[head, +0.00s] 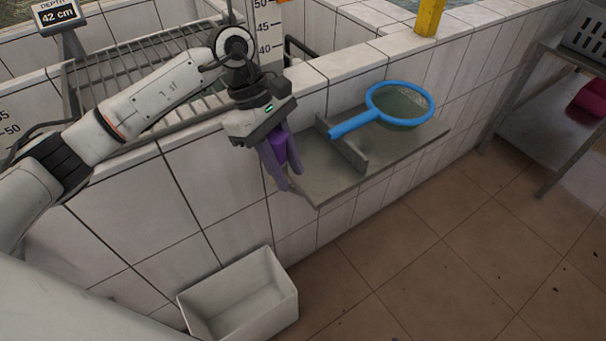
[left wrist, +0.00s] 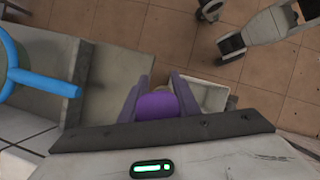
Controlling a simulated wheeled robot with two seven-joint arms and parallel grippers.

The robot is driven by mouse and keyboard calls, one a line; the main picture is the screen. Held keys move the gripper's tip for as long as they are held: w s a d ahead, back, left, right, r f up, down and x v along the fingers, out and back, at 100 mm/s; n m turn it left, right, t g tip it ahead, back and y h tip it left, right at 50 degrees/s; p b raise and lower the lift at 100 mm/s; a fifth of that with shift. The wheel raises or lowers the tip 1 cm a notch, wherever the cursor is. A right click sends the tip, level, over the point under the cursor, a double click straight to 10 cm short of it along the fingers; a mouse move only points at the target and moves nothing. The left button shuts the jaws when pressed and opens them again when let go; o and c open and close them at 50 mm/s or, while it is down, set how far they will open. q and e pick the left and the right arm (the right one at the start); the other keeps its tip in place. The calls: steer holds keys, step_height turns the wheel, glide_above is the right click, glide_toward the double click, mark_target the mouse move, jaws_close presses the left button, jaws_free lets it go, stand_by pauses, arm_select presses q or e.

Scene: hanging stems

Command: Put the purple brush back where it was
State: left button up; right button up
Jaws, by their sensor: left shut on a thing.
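My left gripper (head: 279,162) is shut on the purple brush (head: 280,147), whose purple part shows between the two fingers. In the head view it is at the left end of a grey shelf (head: 320,188) fixed to the tiled wall. In the left wrist view the purple brush (left wrist: 158,104) sits between the fingers of the gripper (left wrist: 160,95); the rest of it is hidden. I cannot tell whether the brush touches the shelf.
A blue-rimmed net (head: 400,104) lies on the shelf, its handle over an upright divider (head: 342,147). A white bin (head: 240,297) stands on the floor below. A metal rack (head: 82,80) lies behind the arm. A table with a grey crate (head: 590,35) is at the right.

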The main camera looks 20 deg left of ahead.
arm_select(q)
steer(key=w+d+r+n+t+y+b, duration=0.2)
steer(key=w+r+n+t+b, duration=0.3)
steer(key=w+n, duration=0.7)
steer(key=shift+n, duration=0.9)
steer(key=f, duration=0.3)
steer(key=s+f, duration=0.1)
steer(key=f, duration=0.1)
steer(key=s+f, duration=0.1)
steer(key=f, duration=0.2)
steer(key=shift+s+f+p, duration=0.15)
steer(key=shift+f+p, duration=0.15)
steer(key=shift+p, duration=0.05)
steer(key=o, duration=0.7)
steer(key=shift+f, duration=0.15)
steer(key=shift+c, duration=0.2)
steer(key=o, duration=0.4)
